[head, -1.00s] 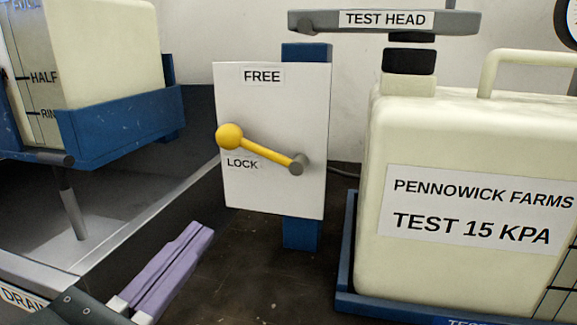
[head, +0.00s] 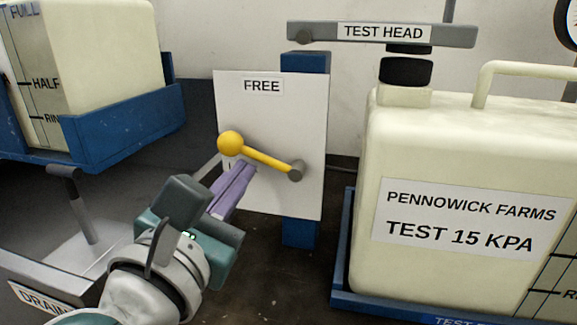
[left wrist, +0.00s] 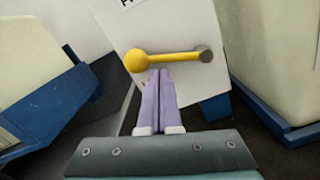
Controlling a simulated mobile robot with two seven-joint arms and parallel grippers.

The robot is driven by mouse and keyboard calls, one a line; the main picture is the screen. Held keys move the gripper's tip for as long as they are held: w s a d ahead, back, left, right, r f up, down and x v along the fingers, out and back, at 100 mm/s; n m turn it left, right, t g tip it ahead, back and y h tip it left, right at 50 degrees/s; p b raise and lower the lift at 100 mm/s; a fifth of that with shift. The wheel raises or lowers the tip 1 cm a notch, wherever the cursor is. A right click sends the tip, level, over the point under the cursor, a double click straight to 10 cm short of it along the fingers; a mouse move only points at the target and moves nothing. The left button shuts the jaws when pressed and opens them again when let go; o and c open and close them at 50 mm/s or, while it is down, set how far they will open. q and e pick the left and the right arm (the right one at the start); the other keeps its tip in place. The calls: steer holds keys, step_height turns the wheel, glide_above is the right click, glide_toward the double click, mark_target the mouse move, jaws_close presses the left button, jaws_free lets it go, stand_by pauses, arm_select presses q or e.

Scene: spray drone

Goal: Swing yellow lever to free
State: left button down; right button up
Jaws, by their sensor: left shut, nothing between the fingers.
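The yellow lever (head: 263,158) has a round knob at its left end and a grey pivot at its right end. It is mounted on a white panel (head: 300,120) with a FREE label (head: 262,86) at the top. The lever slopes slightly, knob end higher, well below FREE. My left gripper (head: 240,172) has purple fingers, shut and empty, with tips just below the lever near the knob. In the left wrist view the fingertips (left wrist: 159,72) reach the lever's underside beside the knob; contact is unclear. The LOCK label is hidden behind the fingers. My right gripper is not visible.
A cream tank (head: 450,145) in a blue tray stands to the right, under the grey TEST HEAD bar (head: 440,36). Another tank (head: 105,55) sits in a blue holder at the upper left. A DRAIN-labelled grey basin (head: 40,285) is at the lower left.

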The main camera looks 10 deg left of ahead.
arm_select(q)
steer(key=shift+r+m+p, duration=0.5)
steer(key=shift+m+p, duration=0.2)
steer(key=shift+m, duration=0.1)
steer(key=shift+d+r+m+p, duration=0.1)
steer(key=shift+r+m+p, duration=0.55)
steer(key=shift+m+p, duration=0.3)
steer(key=d+r+m+p, duration=0.1)
steer(key=m+p, duration=0.1)
steer(key=m, duration=0.1)
steer(key=d+r+m+p, duration=0.1)
steer(key=m+p, duration=0.1)
steer(key=m, duration=0.1)
steer(key=d+r+m+p, duration=0.1)
steer(key=m+p, duration=0.1)
steer(key=m, duration=0.2)
steer(key=shift+d+r+g+h+p, duration=0.2)
steer(key=shift+r+g+h+p, duration=0.1)
steer(key=shift+p, duration=0.1)
steer(key=shift+d, duration=0.35)
